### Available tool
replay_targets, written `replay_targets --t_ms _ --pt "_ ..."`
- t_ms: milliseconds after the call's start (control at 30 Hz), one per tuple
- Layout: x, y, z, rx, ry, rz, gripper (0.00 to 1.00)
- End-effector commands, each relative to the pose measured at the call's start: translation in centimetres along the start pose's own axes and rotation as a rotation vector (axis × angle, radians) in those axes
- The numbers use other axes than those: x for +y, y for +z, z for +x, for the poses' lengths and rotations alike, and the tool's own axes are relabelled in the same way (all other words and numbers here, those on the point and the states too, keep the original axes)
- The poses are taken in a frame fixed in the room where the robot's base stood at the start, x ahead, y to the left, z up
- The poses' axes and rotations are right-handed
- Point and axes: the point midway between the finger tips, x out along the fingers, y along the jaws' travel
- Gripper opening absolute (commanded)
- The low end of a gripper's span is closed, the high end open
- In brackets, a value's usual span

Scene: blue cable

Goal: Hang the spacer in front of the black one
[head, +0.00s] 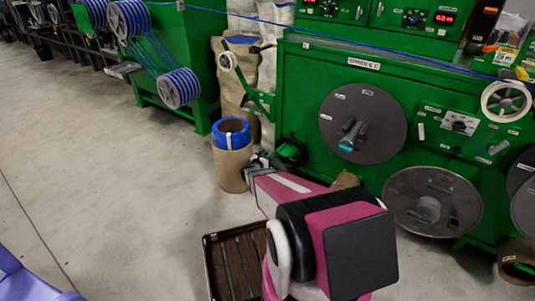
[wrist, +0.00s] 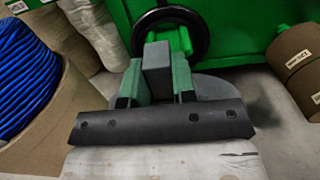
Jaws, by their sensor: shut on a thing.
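My gripper (wrist: 158,82) is shut on a grey block-like piece, which I take to be the spacer (wrist: 157,68), between its two greenish fingers. The spacer's full shape is hidden by the gripper. Just beyond it in the wrist view, a black ring (wrist: 199,32) hangs around a green arm (wrist: 180,42) of the machine. In the head view this black ring (head: 291,151) is low on the green machine's left side. My gripper (head: 259,163) is close to it, at its lower left; the spacer cannot be made out there.
A cardboard drum with a blue coil (head: 232,135) stands left of my gripper; the blue cable (wrist: 28,68) is close in the wrist view. Brown rolls (wrist: 300,62) lie at right. A dark slatted crate (head: 238,262) is on the floor. Open floor lies left.

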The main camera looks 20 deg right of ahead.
Motion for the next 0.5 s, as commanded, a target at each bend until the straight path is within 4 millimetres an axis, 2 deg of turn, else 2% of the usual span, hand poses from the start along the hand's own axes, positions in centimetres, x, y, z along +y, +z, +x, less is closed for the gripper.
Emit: replay_targets --t_ms 500 --pt "0.1 0.1 2.6 -0.001 0.001 0.000 0.00"
